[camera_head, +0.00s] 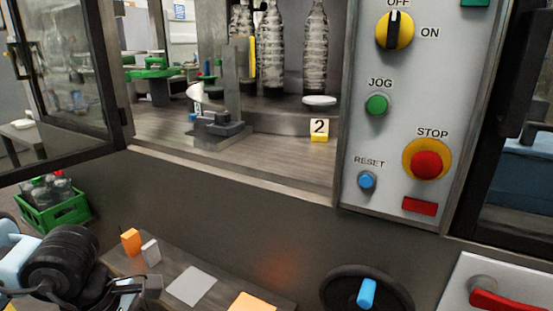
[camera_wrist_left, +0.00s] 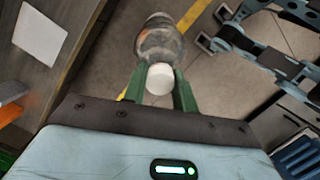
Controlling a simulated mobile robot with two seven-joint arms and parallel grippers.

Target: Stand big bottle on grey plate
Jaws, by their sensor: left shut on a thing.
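My left gripper (camera_wrist_left: 160,88) is shut on a clear bottle (camera_wrist_left: 160,42) with a white cap (camera_wrist_left: 160,79). The green fingers are on either side of the cap and neck, and the body extends away from the wrist camera, over the floor beside the bench. In the head view, part of my left arm shows at the bottom left; the bottle cannot be made out there. The grey plate (camera_head: 191,286) is a flat pale square on the low bench, bare; it also shows in the left wrist view (camera_wrist_left: 40,33), left of the bottle and apart from it. My right gripper is not in view.
An orange plate (camera_head: 252,303) lies right of the grey plate. An orange block (camera_head: 131,241) and a white block (camera_head: 151,252) stand on the bench (camera_head: 225,282). A green crate of bottles (camera_head: 55,212) stands left. A black handwheel (camera_head: 340,284) is right.

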